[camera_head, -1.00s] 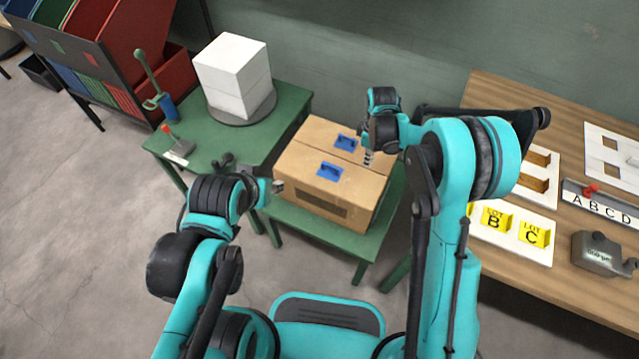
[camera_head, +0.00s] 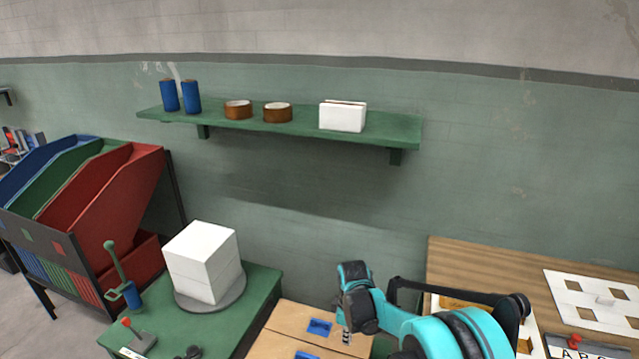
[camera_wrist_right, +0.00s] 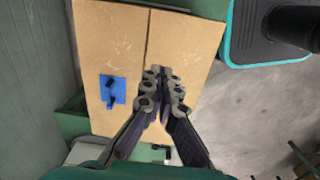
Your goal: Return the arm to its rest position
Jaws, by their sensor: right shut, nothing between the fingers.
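Two blue pieces (camera_head: 319,327) show on the box in the head view, one cut by the lower edge. My left arm and gripper are out of view.
A green table (camera_head: 255,300) at lower left holds a white block (camera_head: 203,262) on a grey disc. A wooden table (camera_head: 480,267) with white boards stands at right. A wall shelf (camera_head: 390,128) holds blue cylinders, brown rolls and a white box. Coloured bins (camera_head: 110,195) stand left.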

